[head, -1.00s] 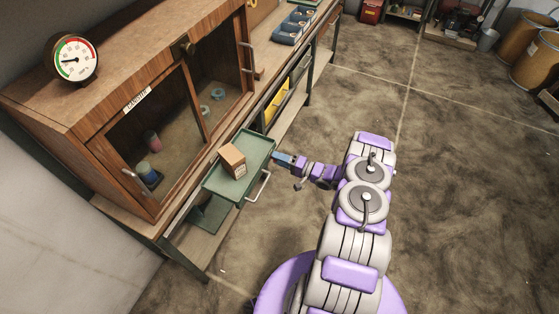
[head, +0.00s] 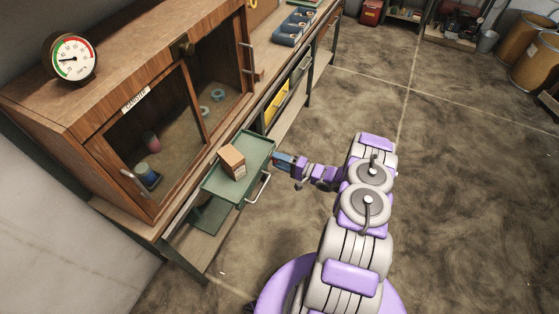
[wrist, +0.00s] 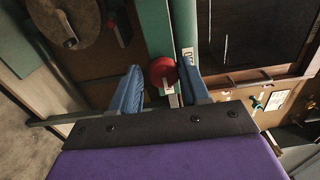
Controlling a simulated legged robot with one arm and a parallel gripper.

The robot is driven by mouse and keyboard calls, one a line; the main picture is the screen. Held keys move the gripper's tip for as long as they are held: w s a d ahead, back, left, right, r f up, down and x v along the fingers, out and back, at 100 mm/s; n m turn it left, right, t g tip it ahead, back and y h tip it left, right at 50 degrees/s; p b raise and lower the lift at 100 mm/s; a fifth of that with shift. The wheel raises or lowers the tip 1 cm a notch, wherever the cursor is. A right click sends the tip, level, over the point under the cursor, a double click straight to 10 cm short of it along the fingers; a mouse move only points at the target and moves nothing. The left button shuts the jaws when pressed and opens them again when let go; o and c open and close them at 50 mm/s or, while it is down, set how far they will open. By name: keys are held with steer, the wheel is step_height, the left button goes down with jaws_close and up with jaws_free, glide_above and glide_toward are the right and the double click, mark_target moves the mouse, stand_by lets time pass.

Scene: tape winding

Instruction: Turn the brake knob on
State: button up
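A round red knob (wrist: 163,73) with a pale tab below it shows in the wrist view, in front of a green upright (wrist: 157,28). I take it for the brake knob. My gripper (wrist: 161,78) is open, with one blue finger on each side of the knob. The knob is nearer the right finger; I cannot tell whether they touch. In the head view my gripper (head: 277,158) is beside the far right corner of a green drawer (head: 212,186), and the knob cannot be made out there.
A cardboard box (head: 232,162) sits in the open drawer. A wooden cabinet (head: 98,107) with a gauge (head: 71,59) on top stands on the bench at the left. A brown disc (wrist: 78,20) shows at upper left in the wrist view.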

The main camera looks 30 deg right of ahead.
steer(key=shift+o, duration=1.3)
steer(key=shift+d+r, duration=0.1)
steer(key=p+v, duration=0.3)
steer(key=v, duration=1.4)
steer(key=shift+d, duration=0.2)
